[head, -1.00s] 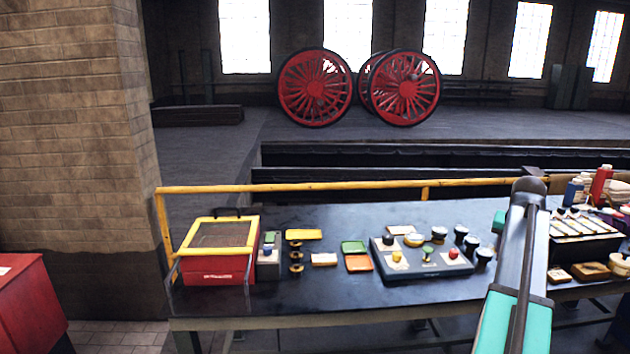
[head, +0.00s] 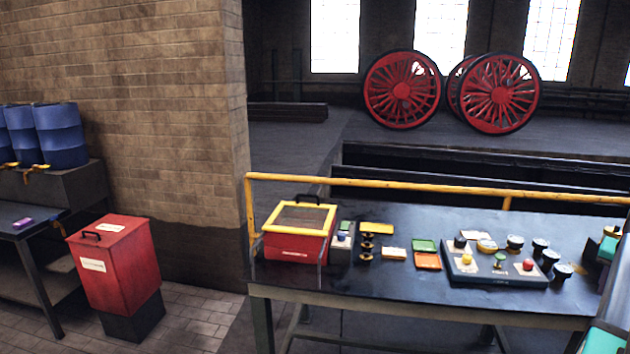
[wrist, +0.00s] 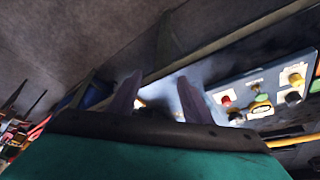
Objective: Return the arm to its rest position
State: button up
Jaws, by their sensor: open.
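My gripper (wrist: 158,98) shows in the wrist view with its two dark fingers apart and nothing between them. It is above or beside the dark workbench (head: 400,298), near the dark panel with knobs (head: 497,277), which also shows at the right of the wrist view (wrist: 235,75). In the head view only part of my arm shows, at the right edge; the gripper itself cannot be made out there.
A red box with a yellow-framed lid (head: 297,245) stands at the bench's left end. Several small parts and dark round caps lie on the bench. A yellow rail (head: 400,185) runs along its back.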

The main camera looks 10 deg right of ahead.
jog(key=w+a+f+n+y, duration=0.2)
jog(key=w+a+f+n, duration=0.1)
jog(key=w+a+f, duration=1.2)
jog(key=a+f+n+g+y, duration=0.2)
jog(key=a+f+n+g, duration=0.1)
jog(key=a+f, duration=1.9)
jog(key=s+a+f+n+g, duration=0.2)
jog(key=s+a+f, duration=0.4)
jog(key=a+f, duration=0.25)
jog(key=s+a+f+n+g, duration=0.1)
jog(key=s+a+f+n, duration=0.1)
jog(key=s+a+f, duration=0.65)
jog(key=s+a+f+n, duration=0.1)
jog(key=s+a+f, duration=0.2)
jog(key=s+a, duration=0.2)
jog(key=s+a+f+n+g, duration=0.1)
jog(key=s+a+f, duration=0.2)
jog(key=s, duration=0.9)
jog(key=shift+s+a+g, duration=0.25)
jog(key=shift+a+g, duration=0.05)
jog(key=shift+a, duration=0.8)
